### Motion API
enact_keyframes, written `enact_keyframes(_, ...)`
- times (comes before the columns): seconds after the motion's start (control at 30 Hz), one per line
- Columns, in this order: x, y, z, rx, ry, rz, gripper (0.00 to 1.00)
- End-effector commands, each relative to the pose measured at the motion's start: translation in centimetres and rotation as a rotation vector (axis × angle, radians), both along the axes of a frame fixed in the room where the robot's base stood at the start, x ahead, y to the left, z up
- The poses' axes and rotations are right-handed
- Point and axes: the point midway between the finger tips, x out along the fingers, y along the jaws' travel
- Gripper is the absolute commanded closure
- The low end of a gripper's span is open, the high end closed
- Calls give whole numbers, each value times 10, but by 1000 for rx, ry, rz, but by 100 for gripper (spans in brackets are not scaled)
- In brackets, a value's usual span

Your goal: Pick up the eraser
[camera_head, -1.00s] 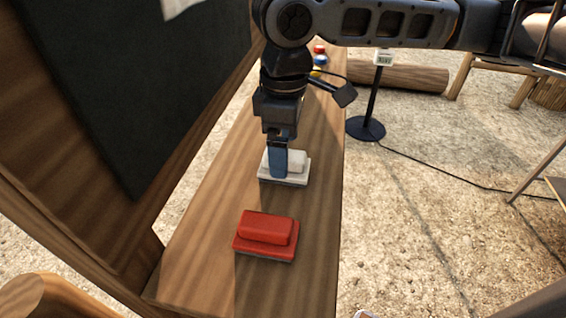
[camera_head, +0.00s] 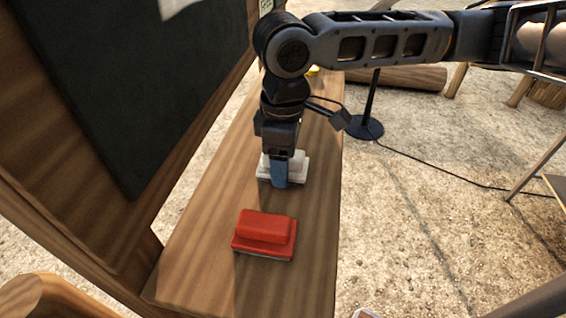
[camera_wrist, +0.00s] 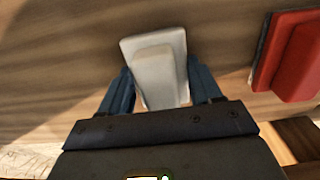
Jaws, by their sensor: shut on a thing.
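A white eraser (camera_head: 298,168) with a raised white grip block sits on the wooden ledge, partly hidden behind my gripper (camera_head: 279,184) in the head view. A red eraser (camera_head: 264,235) lies on the same ledge, nearer the camera and apart from my gripper. In the wrist view, the white eraser (camera_wrist: 155,58) lies between the two blue fingers of my gripper (camera_wrist: 160,92), which are shut on it. The red eraser (camera_wrist: 291,58) shows at the right edge there. I cannot tell whether the white eraser is clear of the ledge.
The wooden ledge (camera_head: 205,250) runs away from the camera, with bare room around the red eraser. A dark board (camera_head: 130,80) in a wooden frame rises on the left. A stand with a round base (camera_head: 364,127) and a cable are on the gravel at right.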

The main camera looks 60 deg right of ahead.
Motion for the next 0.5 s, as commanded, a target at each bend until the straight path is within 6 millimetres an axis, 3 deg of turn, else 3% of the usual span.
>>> enact_keyframes(0.2, 0, 0, 0, 0, 0, 0, 67)
enact_keyframes(0.5, 0, 0, 3, -1, -1, 0, 67)
